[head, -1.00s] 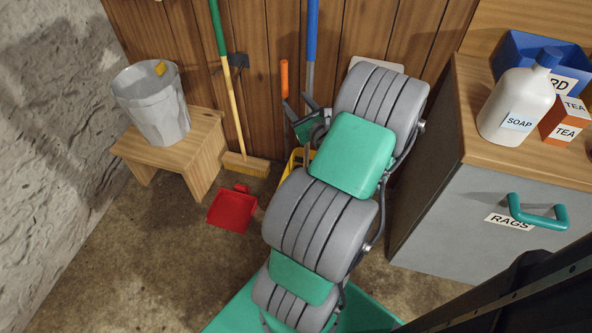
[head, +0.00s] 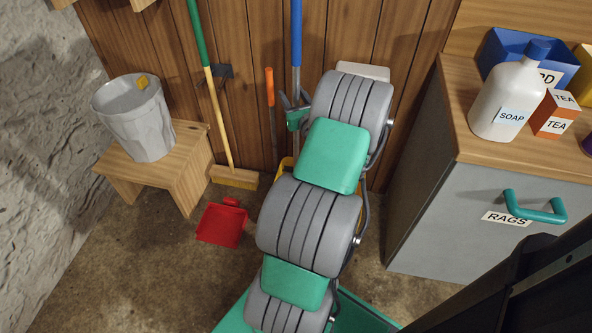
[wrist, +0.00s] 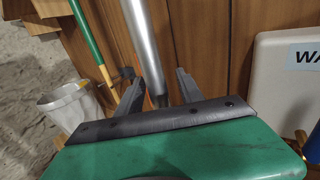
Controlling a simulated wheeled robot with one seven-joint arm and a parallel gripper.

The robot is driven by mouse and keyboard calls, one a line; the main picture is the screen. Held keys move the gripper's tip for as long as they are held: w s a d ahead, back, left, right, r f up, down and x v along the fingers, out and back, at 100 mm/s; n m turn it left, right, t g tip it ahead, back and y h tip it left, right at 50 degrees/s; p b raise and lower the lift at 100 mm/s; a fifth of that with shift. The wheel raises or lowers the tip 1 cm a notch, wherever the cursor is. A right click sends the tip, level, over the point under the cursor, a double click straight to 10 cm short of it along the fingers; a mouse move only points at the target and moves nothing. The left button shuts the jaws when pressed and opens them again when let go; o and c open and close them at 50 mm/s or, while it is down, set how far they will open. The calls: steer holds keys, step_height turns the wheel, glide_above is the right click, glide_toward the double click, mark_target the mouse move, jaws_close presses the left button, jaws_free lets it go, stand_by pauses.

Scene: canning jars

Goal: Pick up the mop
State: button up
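The mop (head: 296,32) has a blue upper handle and a grey lower pole. It stands upright at the plank wall, and its lower end is hidden behind my arm. In the wrist view the mop's silver pole (wrist: 145,45) runs down into the gap between my fingers. My gripper (head: 295,101) is at the pole, below the blue part. In the wrist view my gripper (wrist: 160,90) has its two grey fingers apart, with space on both sides of the pole. I cannot tell whether the pole is fully between them in depth.
An orange-handled tool (head: 270,88) stands just left of the mop. A green-and-yellow broom (head: 216,115) leans farther left, near a red dustpan (head: 222,224) and a wooden stool (head: 186,160) with a grey bin (head: 133,118). A grey cabinet (head: 428,205) stands right.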

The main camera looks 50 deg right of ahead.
mark_target(293, 65)
jaws_close()
stand_by(0.3)
steer(key=shift+r, duration=0.2)
step_height(293, 65, up, 10)
steer(key=p, duration=0.4)
steer(key=shift+f+p, duration=0.1)
steer(key=shift+p, duration=0.2)
steer(key=c, duration=0.5)
jaws_free()
jaws_close()
